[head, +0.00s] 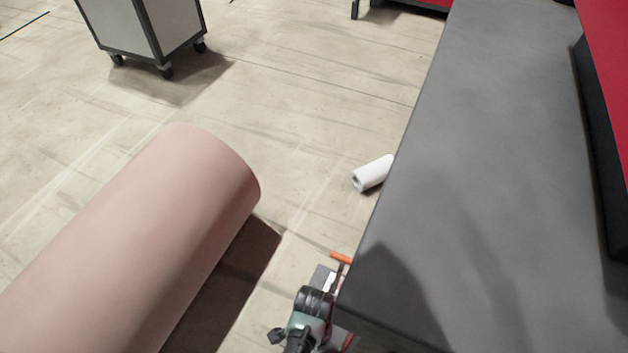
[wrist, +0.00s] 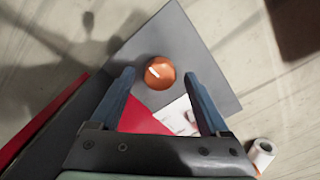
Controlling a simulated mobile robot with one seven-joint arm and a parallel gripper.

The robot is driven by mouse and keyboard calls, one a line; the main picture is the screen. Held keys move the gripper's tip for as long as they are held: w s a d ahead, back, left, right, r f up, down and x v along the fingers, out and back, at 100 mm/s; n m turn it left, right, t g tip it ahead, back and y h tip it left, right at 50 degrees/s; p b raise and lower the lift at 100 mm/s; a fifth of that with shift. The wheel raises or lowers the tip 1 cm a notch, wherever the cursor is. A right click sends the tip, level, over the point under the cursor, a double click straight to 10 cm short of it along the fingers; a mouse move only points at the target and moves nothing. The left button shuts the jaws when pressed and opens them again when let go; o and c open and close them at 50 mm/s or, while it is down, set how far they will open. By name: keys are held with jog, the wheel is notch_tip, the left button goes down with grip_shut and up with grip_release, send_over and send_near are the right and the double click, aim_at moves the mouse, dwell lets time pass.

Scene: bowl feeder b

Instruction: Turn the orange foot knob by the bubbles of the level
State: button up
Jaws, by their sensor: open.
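The orange foot knob (wrist: 160,73) is round with a white mark on its top and sits over a grey plate (wrist: 205,60) in the wrist view. In the head view a bit of orange (head: 341,257) shows beside the dark bench edge. My gripper (wrist: 161,76) is open, with one blue finger on each side of the knob in the picture; I cannot tell whether they touch it. A white piece (wrist: 178,115), perhaps the level, lies between the fingers, partly hidden; no bubbles can be made out.
A large dark grey top (head: 470,170) fills the right of the head view, close to my arm. A big pink cylinder (head: 150,240) lies at left. A white roll (head: 372,173) lies on the floor. A wheeled cabinet (head: 150,30) stands behind.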

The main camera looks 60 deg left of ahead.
jog(key=shift+f, duration=0.4)
grip_shut()
jog(key=shift+r, duration=0.1)
